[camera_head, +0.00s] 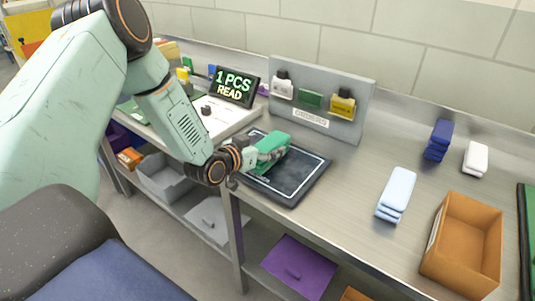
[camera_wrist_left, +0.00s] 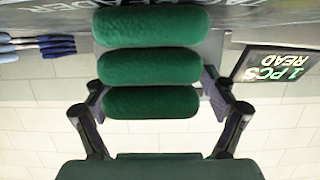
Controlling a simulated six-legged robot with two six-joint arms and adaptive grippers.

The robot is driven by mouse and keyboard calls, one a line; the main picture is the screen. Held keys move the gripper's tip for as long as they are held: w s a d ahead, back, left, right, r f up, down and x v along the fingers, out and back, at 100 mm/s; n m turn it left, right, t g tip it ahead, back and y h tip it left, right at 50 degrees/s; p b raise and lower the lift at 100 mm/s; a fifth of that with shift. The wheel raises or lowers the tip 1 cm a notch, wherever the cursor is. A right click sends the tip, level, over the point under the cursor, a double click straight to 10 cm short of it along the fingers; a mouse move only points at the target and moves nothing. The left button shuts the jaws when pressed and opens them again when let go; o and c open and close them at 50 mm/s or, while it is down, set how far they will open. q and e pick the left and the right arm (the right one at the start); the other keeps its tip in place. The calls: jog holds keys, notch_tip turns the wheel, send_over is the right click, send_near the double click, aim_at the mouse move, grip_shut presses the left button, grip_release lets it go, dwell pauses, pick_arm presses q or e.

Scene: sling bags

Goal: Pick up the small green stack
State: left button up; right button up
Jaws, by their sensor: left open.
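The small green stack (camera_head: 272,147) lies on the black reader pad (camera_head: 290,184) in the head view. In the left wrist view, the green stack (camera_wrist_left: 152,67) shows as three rounded, soft-looking green pieces. My left gripper (camera_head: 246,157) reaches in from the left, right at the stack. In the left wrist view, my left gripper (camera_wrist_left: 155,92) is open, with one finger on each side of the stack. Small gaps seem to show between the fingers and the stack. The far side of the stack is hidden. My right gripper is in neither view.
A display (camera_head: 234,86) reading "1 PCS READ" stands behind the pad. A grey order board (camera_head: 318,72) stands further back. Light blue (camera_head: 396,194), dark blue (camera_head: 438,140) and white (camera_head: 476,158) stacks and an orange bin (camera_head: 462,245) are on the right. Bare table lies between.

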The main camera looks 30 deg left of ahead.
pick_arm(q)
jog(key=shift+w+d+f, duration=0.15)
jog(key=shift+w+f, duration=0.05)
jog(key=shift+w, duration=0.25)
jog(key=shift+w+d, duration=0.2)
jog(key=shift+w, duration=0.05)
jog(key=shift+s+a+r, duration=0.15)
jog(key=shift+s, duration=0.15)
jog(key=shift+c, duration=1.4)
jog(key=shift+w, duration=0.15)
jog(key=c, duration=1.2)
